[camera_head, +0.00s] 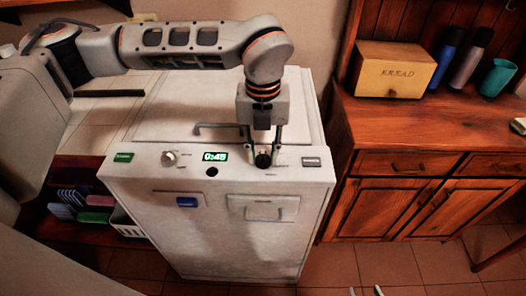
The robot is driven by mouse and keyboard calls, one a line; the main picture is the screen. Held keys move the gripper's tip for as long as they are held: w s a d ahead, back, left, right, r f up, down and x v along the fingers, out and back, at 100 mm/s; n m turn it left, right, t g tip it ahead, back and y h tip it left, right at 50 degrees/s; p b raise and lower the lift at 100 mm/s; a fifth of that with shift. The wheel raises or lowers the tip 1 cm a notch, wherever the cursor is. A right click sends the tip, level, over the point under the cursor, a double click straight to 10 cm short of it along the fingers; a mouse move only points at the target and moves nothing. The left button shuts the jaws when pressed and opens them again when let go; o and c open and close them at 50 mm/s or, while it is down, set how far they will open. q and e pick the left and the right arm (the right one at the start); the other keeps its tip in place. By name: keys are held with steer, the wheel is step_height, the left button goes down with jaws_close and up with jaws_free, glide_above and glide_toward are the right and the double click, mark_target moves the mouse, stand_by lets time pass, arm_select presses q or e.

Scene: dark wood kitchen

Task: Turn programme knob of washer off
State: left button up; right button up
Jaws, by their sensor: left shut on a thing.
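The washer (225,250) is a white top-loading machine with its control panel along the front top edge. A black knob (263,160) sits right of the green display (215,156), which reads 0:45. A pale knob (169,158) sits left of the display. The panel lettering is too small to tell which is the programme knob. My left gripper (264,153) points down from above, its two fingers shut on either side of the black knob. Only the tips of my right gripper (365,292) show at the bottom edge, apart, with nothing visible between them.
A wooden cabinet (410,140) stands right of the washer, bearing a bread box (392,69), bottles and a teal cup (499,77). A low shelf with coloured items (97,199) is at left. The tiled floor (360,265) in front is clear.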

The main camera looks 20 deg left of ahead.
mark_target(263, 155)
arm_select(q)
steer(key=shift+w+r, duration=0.1)
stand_by(0.3)
steer(key=o, duration=1.1)
step_height(263, 155, up, 12)
stand_by(0.3)
